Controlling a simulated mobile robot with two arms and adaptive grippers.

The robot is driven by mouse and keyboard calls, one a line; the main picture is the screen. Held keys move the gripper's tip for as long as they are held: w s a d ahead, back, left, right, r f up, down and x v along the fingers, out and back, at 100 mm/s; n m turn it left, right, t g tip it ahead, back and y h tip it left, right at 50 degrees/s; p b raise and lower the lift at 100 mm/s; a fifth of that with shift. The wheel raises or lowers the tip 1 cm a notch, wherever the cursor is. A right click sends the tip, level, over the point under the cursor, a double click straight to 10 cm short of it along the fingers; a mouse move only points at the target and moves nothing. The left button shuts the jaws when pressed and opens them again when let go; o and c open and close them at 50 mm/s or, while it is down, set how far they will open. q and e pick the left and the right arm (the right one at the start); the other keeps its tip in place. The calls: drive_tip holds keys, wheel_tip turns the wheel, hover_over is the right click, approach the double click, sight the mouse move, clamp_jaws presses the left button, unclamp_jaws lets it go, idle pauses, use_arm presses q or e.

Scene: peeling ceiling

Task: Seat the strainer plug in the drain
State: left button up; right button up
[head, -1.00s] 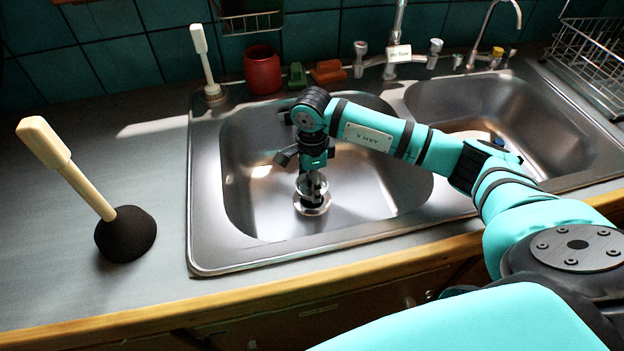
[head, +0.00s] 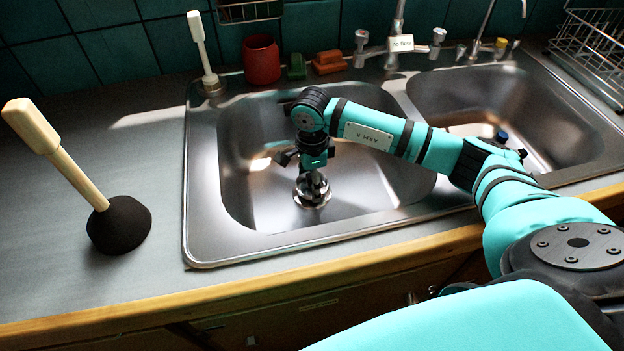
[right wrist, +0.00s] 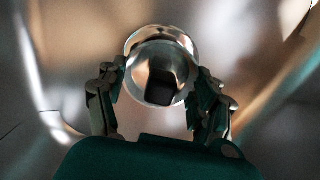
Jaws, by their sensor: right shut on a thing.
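The strainer plug (right wrist: 158,62), shiny round metal, sits between the two fingers of my right gripper (right wrist: 160,92) in the right wrist view. The gripper is shut on it. In the head view my right gripper (head: 313,181) points down into the left basin, directly over the drain (head: 312,204). The drain's metal rim (right wrist: 152,34) shows past the plug's far edge in the wrist view. The plug is low at the drain; I cannot tell whether it touches or is inside the opening. My left gripper is out of view.
The left basin (head: 245,190) is otherwise clear around my gripper. A divider separates it from the right basin (head: 560,130). A plunger (head: 120,225) stands on the left counter. A brush, red cup (head: 262,60), sponges and faucet (head: 398,45) line the back.

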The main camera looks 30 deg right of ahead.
drive_tip(key=shift+f+b, duration=0.7)
drive_tip(key=shift+f, duration=0.15)
drive_tip(key=o, duration=1.4)
wheel_tip(320, 180, up, 11)
drive_tip(key=shift+r, duration=0.75)
drive_tip(key=shift+r+p, duration=1.15)
drive_tip(key=shift+r, duration=0.6)
